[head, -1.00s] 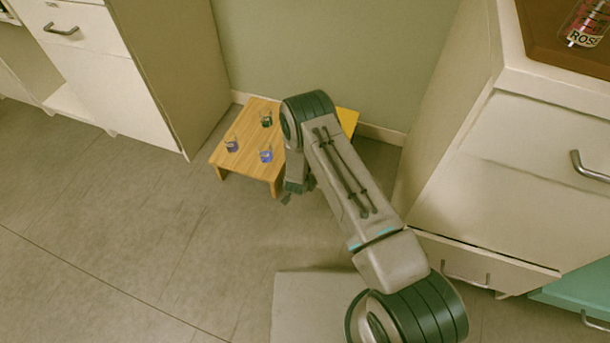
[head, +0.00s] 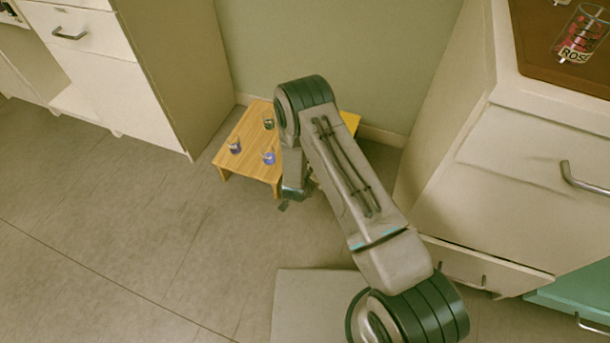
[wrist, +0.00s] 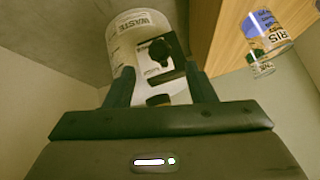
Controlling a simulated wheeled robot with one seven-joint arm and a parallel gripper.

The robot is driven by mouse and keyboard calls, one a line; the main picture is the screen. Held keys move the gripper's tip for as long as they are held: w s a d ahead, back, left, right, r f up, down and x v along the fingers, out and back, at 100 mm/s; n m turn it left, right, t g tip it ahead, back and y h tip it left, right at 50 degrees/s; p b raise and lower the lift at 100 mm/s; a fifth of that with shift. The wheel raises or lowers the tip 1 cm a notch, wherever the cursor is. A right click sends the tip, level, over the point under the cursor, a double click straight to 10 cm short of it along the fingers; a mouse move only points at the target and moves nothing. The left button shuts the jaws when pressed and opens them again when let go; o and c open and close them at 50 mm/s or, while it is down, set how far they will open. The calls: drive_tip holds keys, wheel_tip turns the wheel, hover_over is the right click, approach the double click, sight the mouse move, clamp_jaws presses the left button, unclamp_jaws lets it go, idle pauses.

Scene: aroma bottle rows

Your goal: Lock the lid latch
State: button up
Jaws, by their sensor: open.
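A white bin with a "WASTE" label (wrist: 128,24) fills the upper middle of the wrist view. I cannot tell whether a finger touches the bin or the latch. In the head view my gripper (head: 284,204) is a small dark shape below my forearm, beside the low table. I cannot make out the bin or latch there.
The low wooden table (head: 240,150) against the wall holds several small bottles, including a blue-labelled one (wrist: 262,30). Cabinets stand at left (head: 90,80) and right (head: 480,180). A brown tray with a "ROSE" bottle (head: 580,40) is on the right counter. The left floor is clear.

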drive_tip(key=p+v, duration=0.1)
drive_tip(key=v, duration=0.5)
drive_tip(key=shift+d, duration=0.1)
drive_tip(key=w+d+r+n+g+y+p, duration=0.15)
drive_tip(key=r+p, duration=0.35)
drive_tip(key=r, duration=1.1)
drive_tip(key=w+r+g+y+p, duration=0.15)
drive_tip(key=r+p, duration=0.45)
drive_tip(key=r, duration=1)
drive_tip(key=s+d+r+n+p, duration=0.1)
drive_tip(key=s+d+r+p, duration=0.1)
drive_tip(key=r, duration=0.5)
drive_tip(key=s+d+r+n+p, duration=0.1)
drive_tip(key=s+d+r+p, duration=0.15)
drive_tip(key=r, duration=0.45)
drive_tip(key=s+d+r+p, duration=0.2)
drive_tip(key=r+p, duration=0.1)
drive_tip(key=r, duration=0.4)
drive_tip(key=s+d+r+n+g+h+p, duration=0.1)
drive_tip(key=s+d+r+p, duration=0.4)
drive_tip(key=s+r, duration=0.4)
drive_tip(key=s+d+r+n+g+p, duration=0.1)
drive_tip(key=s+d+r+p, duration=0.3)
drive_tip(key=s+r, duration=0.6)
drive_tip(key=shift+d+r+h+p, duration=0.4)
drive_tip(key=shift+d+r, duration=0.35)
drive_tip(key=shift+d, duration=0.25)
